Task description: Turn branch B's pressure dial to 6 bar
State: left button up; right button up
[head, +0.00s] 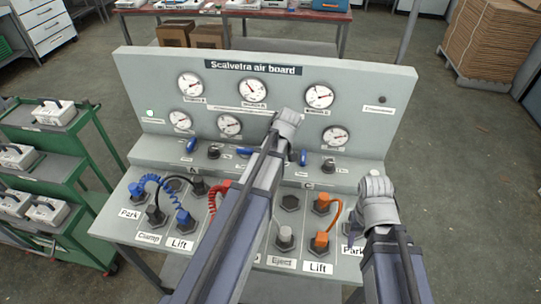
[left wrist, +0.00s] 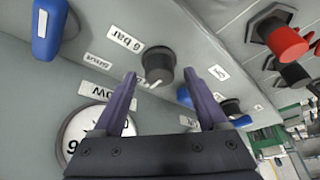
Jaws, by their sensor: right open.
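The air board (head: 140,75) stands upright with several gauges and a row of dials below them. Dark dials show at the left (head: 213,152) and right (head: 329,165); the middle one is hidden behind my left arm. My left gripper (head: 287,121) is in front of the board's middle. In the left wrist view a dark round dial (left wrist: 159,62) with a white mark lies just beyond and between the open purple fingers (left wrist: 160,76). A "6 bar" label (left wrist: 125,38) is beside it. My right gripper (head: 376,178) is open and empty near the console's right edge.
Blue handles (head: 191,145) flank the dials. The sloped console below holds blue, orange and red (head: 216,193) hoses on sockets. A green cart (head: 75,140) stands at the left. A white-faced gauge (left wrist: 100,125) is close to the left fingers in the wrist view.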

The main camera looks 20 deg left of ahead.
pick_arm(q)
grip_shut()
dwell(0.4)
jog(key=shift+s+m, duration=0.1)
jog(key=shift+m, duration=0.3)
jog(key=m+t+h, duration=0.1)
jog(key=m, duration=0.3)
jog(key=shift+s+a, duration=0.1)
jog(key=m+t+h, duration=0.1)
jog(key=m+h, duration=0.1)
jog(key=m, duration=0.2)
jog(key=shift+a, duration=0.15)
jog(key=m+h, duration=0.1)
jog(key=m, duration=0.4)
jog(key=shift+a+h, duration=0.15)
jog(key=shift+h, duration=0.25)
jog(key=shift+m+g+h, duration=0.3)
jog(key=shift+m+h, duration=0.4)
jog(key=shift+m, duration=1.3)
jog(key=shift+o, duration=0.3)
grip_release()
